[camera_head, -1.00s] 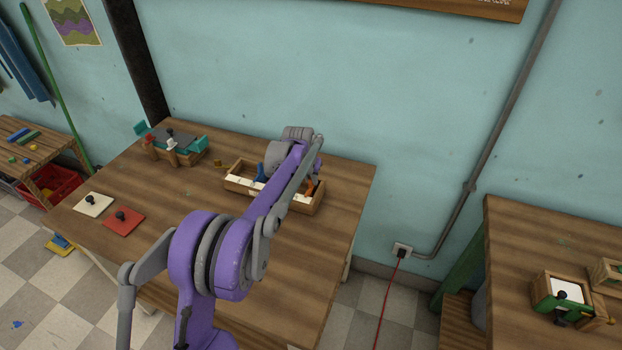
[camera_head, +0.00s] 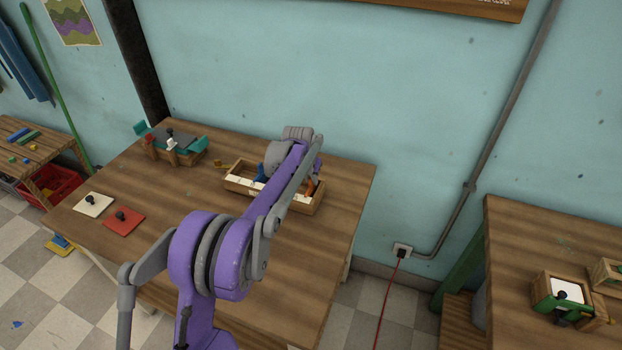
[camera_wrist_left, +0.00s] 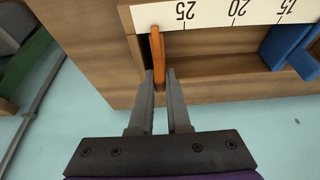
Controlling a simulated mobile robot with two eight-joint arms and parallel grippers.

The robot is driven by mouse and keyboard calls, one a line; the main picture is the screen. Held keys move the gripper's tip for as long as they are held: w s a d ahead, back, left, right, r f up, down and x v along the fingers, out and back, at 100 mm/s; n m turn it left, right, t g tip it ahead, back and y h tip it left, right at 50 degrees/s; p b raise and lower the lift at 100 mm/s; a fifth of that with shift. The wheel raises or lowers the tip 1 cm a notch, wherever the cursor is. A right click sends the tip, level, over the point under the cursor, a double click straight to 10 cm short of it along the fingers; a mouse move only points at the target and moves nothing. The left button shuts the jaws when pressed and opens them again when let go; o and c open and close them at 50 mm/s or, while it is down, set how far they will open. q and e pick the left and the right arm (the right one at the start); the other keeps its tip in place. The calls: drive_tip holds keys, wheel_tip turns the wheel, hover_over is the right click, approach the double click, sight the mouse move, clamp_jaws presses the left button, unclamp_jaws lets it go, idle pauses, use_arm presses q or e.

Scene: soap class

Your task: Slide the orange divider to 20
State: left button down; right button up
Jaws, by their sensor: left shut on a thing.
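The orange divider (camera_wrist_left: 157,60) stands in a slot of the wooden scale box (camera_wrist_left: 118,70), near its end and just beyond the 25 mark in the left wrist view. The white scale strip (camera_wrist_left: 210,14) reads 25, 20 and 15, upside down. A blue divider (camera_wrist_left: 290,50) is near 15. My left gripper (camera_wrist_left: 161,76) has its fingers on both sides of the orange divider's near end and is shut on it. In the head view the box (camera_head: 235,190) is partly hidden by my left arm, and the orange divider (camera_head: 310,187) shows only in part. My right gripper is not in view.
A wooden holder with teal parts (camera_head: 185,155) stands at the table's back left. A white plate (camera_head: 93,204) and a red plate (camera_head: 123,221), each with a black knob, lie at the left. Another table (camera_head: 520,240) stands at the right. The table's front middle is clear.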

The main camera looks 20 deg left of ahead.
use_arm(q)
drive_tip(key=a, duration=0.8)
drive_tip(key=shift+s, duration=0.2)
drive_tip(key=c, duration=0.9)
unclamp_jaws()
drive_tip(key=shift+r, duration=0.1)
drive_tip(key=v, duration=1)
drive_tip(key=shift+s+r, duration=0.15)
drive_tip(key=shift+r, duration=0.15)
